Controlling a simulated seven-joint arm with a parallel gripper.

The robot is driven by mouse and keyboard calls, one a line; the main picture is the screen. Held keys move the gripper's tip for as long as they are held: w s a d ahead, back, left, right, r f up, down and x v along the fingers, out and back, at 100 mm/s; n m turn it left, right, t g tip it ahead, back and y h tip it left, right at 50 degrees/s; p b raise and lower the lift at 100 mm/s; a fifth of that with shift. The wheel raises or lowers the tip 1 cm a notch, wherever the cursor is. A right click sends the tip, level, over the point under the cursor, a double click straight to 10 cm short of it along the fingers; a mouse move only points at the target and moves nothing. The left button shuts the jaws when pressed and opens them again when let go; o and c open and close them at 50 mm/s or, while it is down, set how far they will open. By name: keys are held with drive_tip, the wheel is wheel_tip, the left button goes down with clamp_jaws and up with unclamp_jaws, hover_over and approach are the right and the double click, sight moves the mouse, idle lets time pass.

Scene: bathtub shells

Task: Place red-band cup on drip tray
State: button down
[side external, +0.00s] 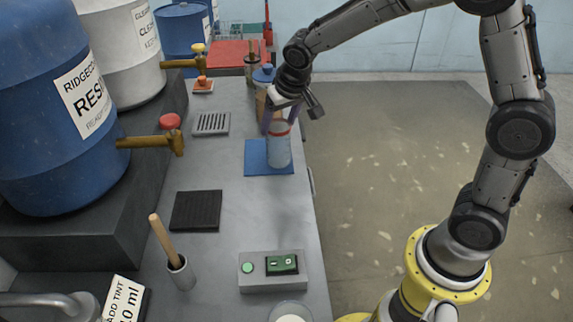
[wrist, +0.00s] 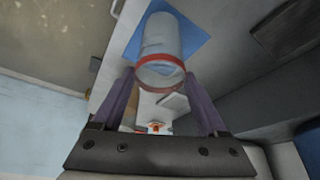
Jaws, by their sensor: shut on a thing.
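The red-band cup (side external: 278,152) is a clear, pale cup with a red band near its top. It is upright over the blue mat (side external: 255,160); I cannot tell whether its base touches the mat. My gripper (side external: 280,118) is above it, shut on its upper part, with purple fingers on either side. In the wrist view, the cup (wrist: 161,38) extends away from my gripper (wrist: 161,78), its red rim between the fingertips. A grey slotted plate (side external: 211,124), which looks like the drip tray, lies left of and beyond the mat, with nothing on it.
A blue barrel (side external: 60,110) with a brass tap (side external: 155,141) stands on a dark ledge at left. A black ribbed pad (side external: 196,211), a holder with a wooden stick (side external: 180,272) and a switch box (side external: 272,270) are nearer. A blue-lidded container (side external: 264,75) stands behind the cup.

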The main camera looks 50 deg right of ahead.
drive_tip(key=shift+w+d+f, duration=0.2)
drive_tip(key=shift+w+d, duration=0.05)
drive_tip(key=shift+w, duration=0.05)
drive_tip(key=d, duration=0.7)
drive_tip(key=s+a+r+n+y, duration=0.2)
drive_tip(key=a+n, duration=0.2)
drive_tip(key=a, duration=0.4)
drive_tip(key=s+a+r+n+g+y, duration=0.15)
drive_tip(key=a+n, duration=0.25)
drive_tip(key=a, duration=0.5)
drive_tip(key=s+a+r+n+t+y, duration=0.1)
drive_tip(key=s+a+n, duration=0.2)
drive_tip(key=a+n, duration=0.35)
drive_tip(key=s+a+r+n+g+y, duration=0.1)
drive_tip(key=s+a+r+n+g, duration=0.15)
drive_tip(key=s+a, duration=0.65)
drive_tip(key=s+a+r+n+g, duration=0.1)
drive_tip(key=s+a+n, duration=0.2)
drive_tip(key=s+a, duration=0.55)
drive_tip(key=w+d+x, duration=0.1)
drive_tip(key=x, duration=0.8)
drive_tip(key=shift+f+t, duration=0.3)
drive_tip(key=shift+f, duration=0.05)
drive_tip(key=shift+w+d+f, duration=0.1)
drive_tip(key=shift+d, duration=0.05)
